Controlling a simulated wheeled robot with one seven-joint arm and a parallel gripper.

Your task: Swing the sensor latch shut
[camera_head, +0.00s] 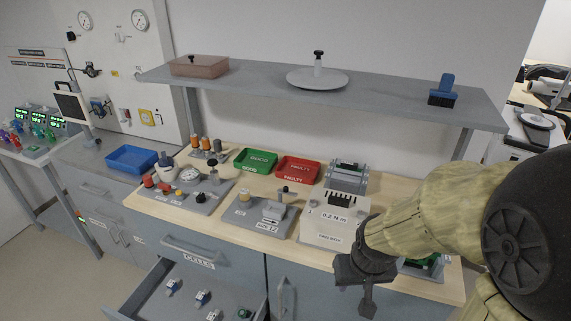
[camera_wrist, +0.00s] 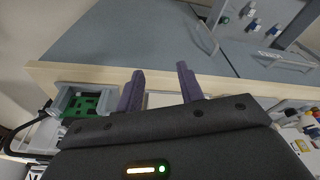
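My gripper (camera_head: 362,292) hangs at the front edge of the workbench, right of centre in the head view. In the wrist view my gripper (camera_wrist: 161,75) has its two dark fingers apart, with nothing between them. A grey fixture holding a green circuit board (camera_wrist: 84,102) lies to the left of the fingers, apart from them. In the head view the green board (camera_head: 432,266) is partly hidden behind my arm. I cannot make out which part is the sensor latch, or how it stands.
A white torque station (camera_head: 333,222) labelled 0.2 N·m stands left of my arm. Green (camera_head: 256,160) and red (camera_head: 297,169) trays lie further back. A shelf (camera_head: 392,101) spans above the bench. An open drawer (camera_head: 185,303) juts out at the lower left.

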